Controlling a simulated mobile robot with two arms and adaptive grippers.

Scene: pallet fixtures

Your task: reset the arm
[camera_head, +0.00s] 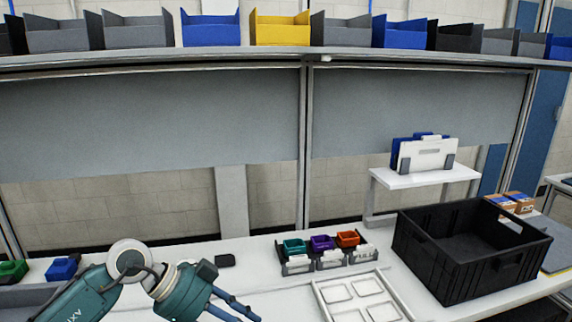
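My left arm comes in from the lower left over the white table (265,280). Its teal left gripper (232,306) points to the lower right, low over the table near the bottom edge of the view. Its slim blue-grey fingers are partly cut off, so I cannot tell how far apart they are. I see nothing held in the part that shows. My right gripper is not in view.
A black rack with teal, purple and orange bins (321,243) stands mid-table. A white pallet fixture (322,290) lies in front. A black crate (430,270) stands at right. Small blue (62,268) and green (14,269) bins sit at left. A shelf (250,55) spans above.

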